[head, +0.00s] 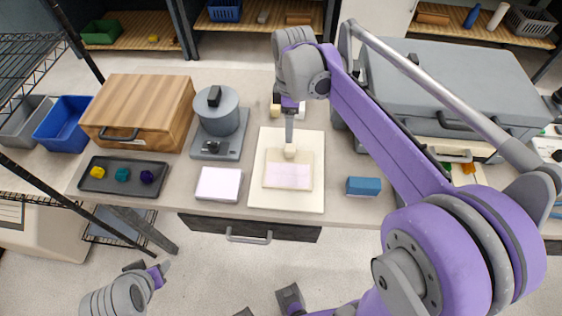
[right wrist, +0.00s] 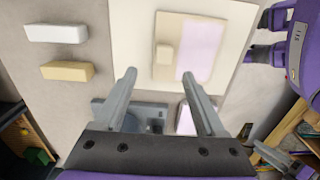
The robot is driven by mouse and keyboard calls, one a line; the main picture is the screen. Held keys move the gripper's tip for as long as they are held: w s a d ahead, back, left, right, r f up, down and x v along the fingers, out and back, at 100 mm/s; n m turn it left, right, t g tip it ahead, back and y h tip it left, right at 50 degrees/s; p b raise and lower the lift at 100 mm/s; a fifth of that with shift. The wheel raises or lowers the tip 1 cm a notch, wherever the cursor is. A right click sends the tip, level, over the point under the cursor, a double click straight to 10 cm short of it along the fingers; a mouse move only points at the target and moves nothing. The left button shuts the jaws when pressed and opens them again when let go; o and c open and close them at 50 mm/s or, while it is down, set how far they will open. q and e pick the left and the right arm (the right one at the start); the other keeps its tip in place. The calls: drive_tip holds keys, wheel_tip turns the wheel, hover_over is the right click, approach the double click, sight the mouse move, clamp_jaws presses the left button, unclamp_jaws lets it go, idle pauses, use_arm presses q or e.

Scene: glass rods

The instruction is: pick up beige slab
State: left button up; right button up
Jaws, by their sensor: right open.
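Several beige things could be the beige slab, and I cannot tell which is meant. A flat beige plate with a pale lilac area (head: 276,181) lies on a cream board (head: 259,197); it also shows in the right wrist view (right wrist: 170,25). A small beige block (head: 290,152) sits on its far part (right wrist: 165,54). A beige bar (right wrist: 67,71) lies beyond the board (head: 275,106). My right gripper (right wrist: 160,82) is open and empty, its fingers apart above the small block in the head view. My left gripper (head: 153,268) is low at the left, away from the table; its jaw gap is unclear.
A white bar (right wrist: 55,33) lies beside the beige bar. A white box (head: 218,185) and a grey appliance (head: 217,112) stand left of the board; a blue block (head: 363,186) stands right of it. Grey cases (head: 455,85) fill the right, a wooden box (head: 140,103) the left.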

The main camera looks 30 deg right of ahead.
sight(289, 147)
drive_tip(key=f, duration=0.4)
drive_tip(key=shift+s, duration=0.2)
drive_tip(key=f, duration=0.5)
drive_tip(key=shift+a+f, duration=0.25)
clamp_jaws()
